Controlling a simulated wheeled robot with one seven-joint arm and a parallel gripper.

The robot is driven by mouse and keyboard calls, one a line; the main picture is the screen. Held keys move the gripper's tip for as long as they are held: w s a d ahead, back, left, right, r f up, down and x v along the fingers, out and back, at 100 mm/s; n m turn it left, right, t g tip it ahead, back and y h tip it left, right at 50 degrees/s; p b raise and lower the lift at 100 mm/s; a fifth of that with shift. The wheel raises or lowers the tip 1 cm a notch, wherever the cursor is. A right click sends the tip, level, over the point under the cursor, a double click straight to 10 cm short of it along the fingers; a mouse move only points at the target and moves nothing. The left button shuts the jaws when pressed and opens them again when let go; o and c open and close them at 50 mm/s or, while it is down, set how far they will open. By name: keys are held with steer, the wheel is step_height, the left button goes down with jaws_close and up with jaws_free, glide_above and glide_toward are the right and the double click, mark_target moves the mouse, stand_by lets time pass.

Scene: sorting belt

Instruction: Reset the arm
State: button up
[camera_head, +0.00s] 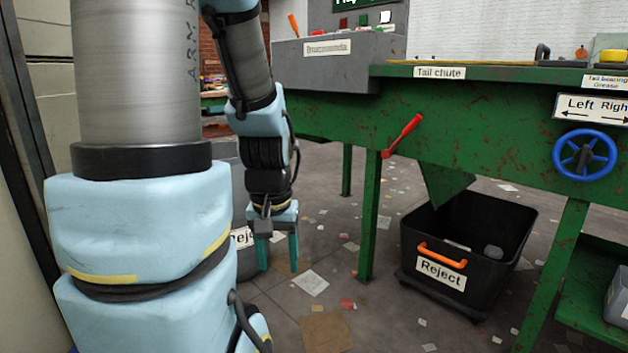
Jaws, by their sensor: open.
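My arm (140,210) fills the left of the head view, with its large light-blue and grey links close to the camera. Its far part hangs down left of the green belt frame. My gripper (278,264) points downward at the arm's end. Its two teal fingers are apart, with nothing seen between them. It hangs in front of a dark bin partly hidden behind it, whose label is cut off by the arm.
The green sorting belt (480,115) stands at the right, with a red lever (403,136) and a blue handwheel (584,155). A black Reject bin (425,292) sits below it. Paper scraps litter the floor (390,325). A green leg (369,225) stands right of my gripper.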

step_height(320, 180, up, 34)
steer(key=p, duration=3.2)
steer(key=shift+p, duration=0.35)
steer(key=shift+c, duration=0.2)
